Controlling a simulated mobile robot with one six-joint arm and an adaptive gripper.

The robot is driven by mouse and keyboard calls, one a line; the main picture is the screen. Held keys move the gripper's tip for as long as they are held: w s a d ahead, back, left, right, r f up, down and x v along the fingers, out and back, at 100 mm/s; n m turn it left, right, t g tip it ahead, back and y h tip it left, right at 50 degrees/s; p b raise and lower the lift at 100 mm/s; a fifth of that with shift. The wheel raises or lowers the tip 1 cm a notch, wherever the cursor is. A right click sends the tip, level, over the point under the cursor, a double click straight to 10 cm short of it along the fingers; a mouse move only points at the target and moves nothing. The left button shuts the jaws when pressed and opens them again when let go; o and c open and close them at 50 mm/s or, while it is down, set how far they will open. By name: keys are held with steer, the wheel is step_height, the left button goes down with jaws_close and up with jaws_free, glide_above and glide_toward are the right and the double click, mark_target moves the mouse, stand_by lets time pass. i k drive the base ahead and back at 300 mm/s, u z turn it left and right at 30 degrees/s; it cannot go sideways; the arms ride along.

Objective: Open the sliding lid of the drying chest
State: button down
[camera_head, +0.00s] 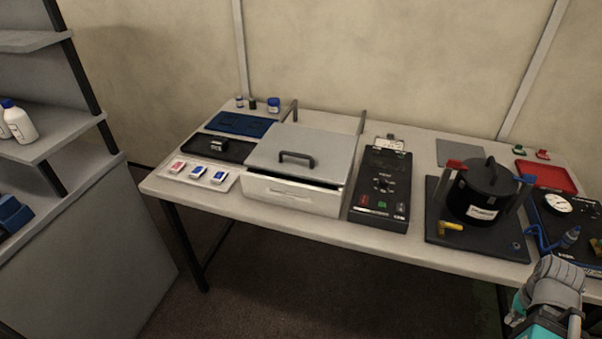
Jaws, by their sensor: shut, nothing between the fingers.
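The drying chest (291,196) is a low, pale box left of the table's middle, with a label on its front. Its flat grey sliding lid (325,152) lies over the top and looks shut. A dark arched handle (297,158) stands on the lid near the front. A dark line shows under the lid's front edge, wider to the right; I cannot tell whether it is a gap. Two upright posts (362,122) stand behind the chest. Part of my arm shows at the bottom right, far from the chest. My gripper's fingers are not in view.
A black control box (381,187) stands close to the chest's right. A black cylinder vessel (482,192) with red and blue clamps stands farther right. A white tray (171,173) with small packs and a black tray (243,150) lie to the left. Shelves (60,145) stand at far left.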

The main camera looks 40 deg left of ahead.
mark_target(326, 157)
steer(key=z, duration=1.05)
steer(key=i, duration=0.25)
steer(key=u, duration=2.4)
